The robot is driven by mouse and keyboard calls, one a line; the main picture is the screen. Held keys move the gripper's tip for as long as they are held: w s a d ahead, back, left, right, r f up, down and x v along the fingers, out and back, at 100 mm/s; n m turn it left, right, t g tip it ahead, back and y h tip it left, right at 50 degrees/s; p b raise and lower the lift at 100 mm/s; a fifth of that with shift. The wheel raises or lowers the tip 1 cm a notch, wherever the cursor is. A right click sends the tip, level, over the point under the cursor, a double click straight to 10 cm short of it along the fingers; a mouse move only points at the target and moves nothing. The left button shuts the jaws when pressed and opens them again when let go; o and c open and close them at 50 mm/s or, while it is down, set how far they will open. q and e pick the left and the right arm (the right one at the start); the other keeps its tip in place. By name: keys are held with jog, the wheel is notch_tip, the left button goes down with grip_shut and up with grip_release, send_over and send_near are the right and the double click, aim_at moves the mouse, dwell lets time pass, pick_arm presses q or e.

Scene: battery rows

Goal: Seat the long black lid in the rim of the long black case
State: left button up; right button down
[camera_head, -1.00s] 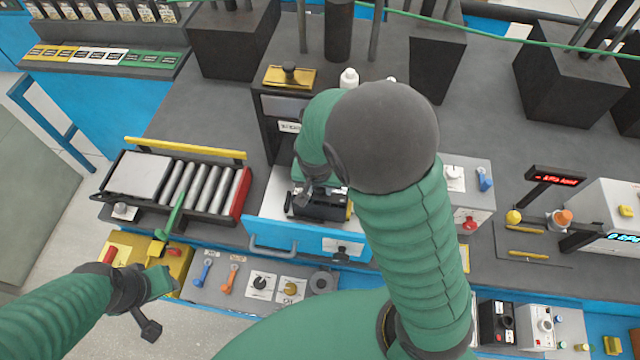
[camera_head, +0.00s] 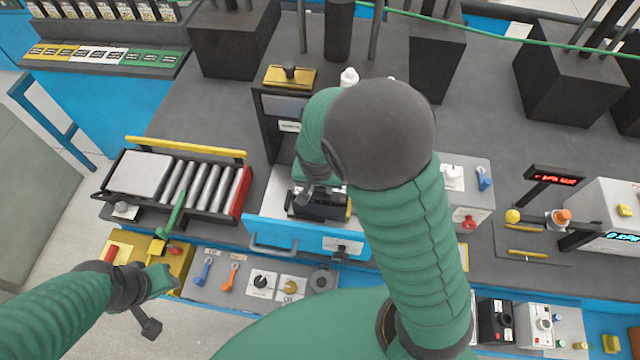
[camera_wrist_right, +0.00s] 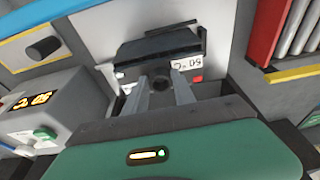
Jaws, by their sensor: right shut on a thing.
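The long black case (camera_head: 330,207) sits on the pale floor of the blue-fronted drawer, partly hidden by my right arm. In the right wrist view the black case (camera_wrist_right: 150,48) carries a white label. My right gripper (camera_head: 306,197) is down at it; in the wrist view its two fingers (camera_wrist_right: 161,85) stand either side of a small dark round part. It is shut on what looks like the long black lid; lid and case are hard to tell apart. My left gripper (camera_head: 150,326) hangs at the lower left, away from the case; its jaws are unclear.
The blue drawer front (camera_head: 300,236) with its handle stands before the case. A roller tray (camera_head: 205,187) with a red end is to the left. A grey box with a red knob (camera_head: 466,219) is to the right. Switch panels line the front edge.

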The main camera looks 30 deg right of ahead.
jog(key=shift+b+x, duration=0.55)
jog(key=shift+x, duration=0.5)
dwell(0.4)
jog(key=c, duration=0.9)
grip_release()
jog(key=shift+s+a+f, duration=0.1)
jog(key=shift+s+a, duration=0.05)
jog(key=shift+a, duration=0.05)
jog(key=shift+c, duration=0.2)
jog(key=p+v, duration=0.1)
jog(key=v, duration=1.6)
jog(key=shift+f, duration=0.1)
